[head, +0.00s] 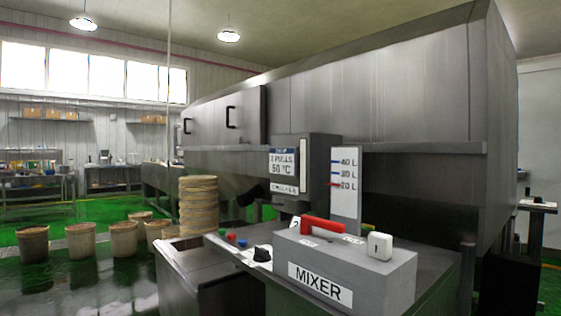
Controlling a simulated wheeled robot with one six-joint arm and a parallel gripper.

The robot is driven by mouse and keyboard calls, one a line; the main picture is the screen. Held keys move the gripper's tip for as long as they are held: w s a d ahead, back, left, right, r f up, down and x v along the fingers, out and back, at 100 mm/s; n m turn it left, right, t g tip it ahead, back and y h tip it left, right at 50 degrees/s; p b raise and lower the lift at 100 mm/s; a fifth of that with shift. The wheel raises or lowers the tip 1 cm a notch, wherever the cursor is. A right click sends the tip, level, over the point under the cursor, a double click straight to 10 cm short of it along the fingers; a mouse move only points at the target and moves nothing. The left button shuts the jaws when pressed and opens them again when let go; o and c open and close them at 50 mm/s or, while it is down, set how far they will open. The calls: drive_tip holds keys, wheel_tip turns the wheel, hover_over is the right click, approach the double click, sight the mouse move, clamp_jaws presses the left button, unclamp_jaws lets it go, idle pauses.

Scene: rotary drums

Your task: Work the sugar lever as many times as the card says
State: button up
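A card (283,161) is fixed on a grey panel at the centre. It reads a number of "PULLS" and what looks like "50 °C"; the number before "PULLS" is too small to read surely. A red handle (323,229) lies along the top of a grey box (345,279) marked "MIXER". Small labels beside the handle are too small to read, and no word "sugar" is legible. I cannot tell if the red handle is the sugar lever. My gripper is not in view.
A level scale (345,184) stands behind. Baskets (123,238) stand on the green floor at left; a large steel machine (390,95) fills the back.

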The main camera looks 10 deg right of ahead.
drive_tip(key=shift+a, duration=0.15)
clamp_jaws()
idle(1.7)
